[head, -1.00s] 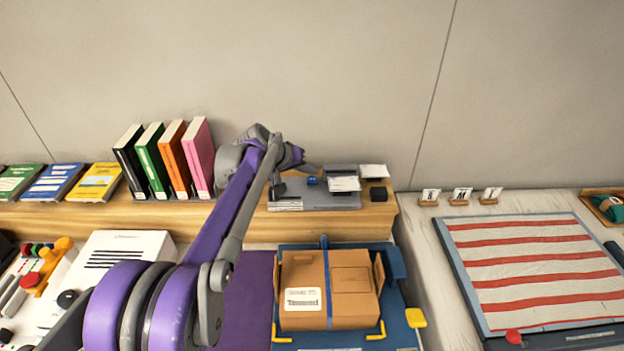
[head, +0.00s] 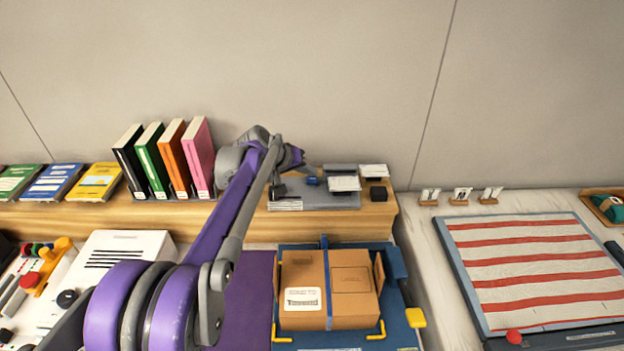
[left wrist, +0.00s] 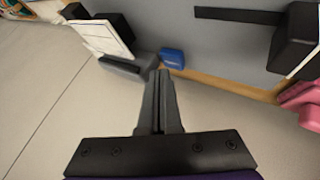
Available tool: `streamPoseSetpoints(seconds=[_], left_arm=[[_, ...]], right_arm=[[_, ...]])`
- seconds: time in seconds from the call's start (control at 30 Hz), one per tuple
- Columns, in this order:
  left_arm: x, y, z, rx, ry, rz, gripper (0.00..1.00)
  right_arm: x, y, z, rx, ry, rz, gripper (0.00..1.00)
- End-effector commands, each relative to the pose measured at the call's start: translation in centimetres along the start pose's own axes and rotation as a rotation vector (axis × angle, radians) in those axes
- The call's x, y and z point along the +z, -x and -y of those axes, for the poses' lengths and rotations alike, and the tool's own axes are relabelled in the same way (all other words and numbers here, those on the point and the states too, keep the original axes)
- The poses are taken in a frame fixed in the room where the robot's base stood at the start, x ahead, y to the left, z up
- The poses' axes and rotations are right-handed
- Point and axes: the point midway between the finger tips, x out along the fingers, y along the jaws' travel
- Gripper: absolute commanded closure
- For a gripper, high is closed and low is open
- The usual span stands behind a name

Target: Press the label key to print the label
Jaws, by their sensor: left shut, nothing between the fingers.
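A small blue key (head: 312,181) sits on a grey plate-like device (head: 335,198) on the wooden shelf. In the left wrist view the blue key (left wrist: 172,58) is just beyond and slightly right of my fingertips. My left gripper (head: 308,169) is shut and empty, reaching over the device close to the key. It also shows in the left wrist view (left wrist: 159,76), fingers together. I cannot tell whether the tips touch the key. My right gripper is out of view.
Upright books (head: 176,158) stand left of my arm on the shelf. A taped cardboard box (head: 352,290) sits in a blue fixture (head: 398,262) below. A striped board (head: 535,265) lies at right. The wall is close behind the shelf.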

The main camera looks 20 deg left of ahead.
Motion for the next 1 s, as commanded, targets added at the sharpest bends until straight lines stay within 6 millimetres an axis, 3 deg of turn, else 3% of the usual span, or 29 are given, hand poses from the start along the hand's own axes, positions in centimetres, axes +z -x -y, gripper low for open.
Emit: streamPoseSetpoints(seconds=[1.0], left_arm=[[0.53,-0.74,0.52,0.0,0.0,0.0,1.0]], right_arm=[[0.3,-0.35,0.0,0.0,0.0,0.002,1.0]])
